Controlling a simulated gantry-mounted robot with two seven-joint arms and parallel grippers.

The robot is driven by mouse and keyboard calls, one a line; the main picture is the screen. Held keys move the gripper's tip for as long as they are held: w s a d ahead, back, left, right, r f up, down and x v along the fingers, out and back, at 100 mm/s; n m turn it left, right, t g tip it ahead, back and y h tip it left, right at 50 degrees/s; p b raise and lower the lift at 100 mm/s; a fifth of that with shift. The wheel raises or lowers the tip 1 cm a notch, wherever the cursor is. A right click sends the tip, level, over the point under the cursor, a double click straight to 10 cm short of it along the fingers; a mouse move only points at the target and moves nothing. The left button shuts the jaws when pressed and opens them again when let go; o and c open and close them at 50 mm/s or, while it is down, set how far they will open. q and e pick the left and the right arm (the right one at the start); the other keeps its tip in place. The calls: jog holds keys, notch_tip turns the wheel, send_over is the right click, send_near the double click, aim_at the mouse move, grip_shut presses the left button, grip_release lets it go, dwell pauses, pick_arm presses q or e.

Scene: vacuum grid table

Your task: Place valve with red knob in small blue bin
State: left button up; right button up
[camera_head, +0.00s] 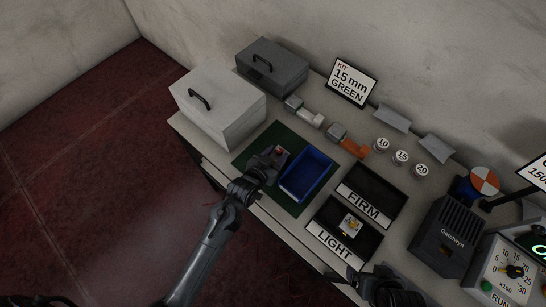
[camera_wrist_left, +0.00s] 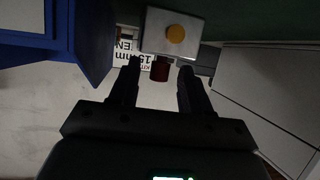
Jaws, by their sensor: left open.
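The valve with the red knob (camera_head: 281,152) is on the green mat (camera_head: 262,143), left of the small blue bin (camera_head: 307,176). In the left wrist view, the valve's pale body (camera_wrist_left: 172,24) has a yellow round spot, and its red knob (camera_wrist_left: 160,71) lies between my fingertips. My left gripper (camera_head: 271,160) is open around the knob, with gaps visible at the fingers. It also shows in the left wrist view (camera_wrist_left: 160,75). The blue bin looks empty and its wall (camera_wrist_left: 88,42) is close beside. My right gripper (camera_head: 388,287) is at the bottom edge, its fingers unclear.
A white lidded box (camera_head: 218,105) and a grey one (camera_head: 271,67) stand behind. Black FIRM (camera_head: 378,187) and LIGHT (camera_head: 362,247) trays are to the right; the LIGHT tray holds a small part with yellow. A grey Geishwyn unit (camera_head: 446,236) stands farther right.

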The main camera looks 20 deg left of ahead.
pick_arm(q)
jog(key=shift+s+r, duration=0.3)
jog(key=shift+s, duration=0.05)
pick_arm(e)
jog(key=shift+r+p, duration=0.45)
jog(key=shift+r, duration=0.05)
jog(key=c, duration=0.7)
pick_arm(q)
jog(key=s+a+r+g+y, duration=0.1)
jog(key=s+a+g, duration=0.3)
jog(key=s, duration=0.9)
jog(key=s+a+r+g+y, duration=0.1)
jog(key=s+a+r+g, duration=0.2)
jog(key=s, duration=1)
jog(key=shift+a+r+n+g+y, duration=0.3)
jog(key=shift+a+r+g+y, duration=0.1)
jog(key=shift+a+g, duration=0.75)
pick_arm(e)
jog(key=shift+c, duration=0.2)
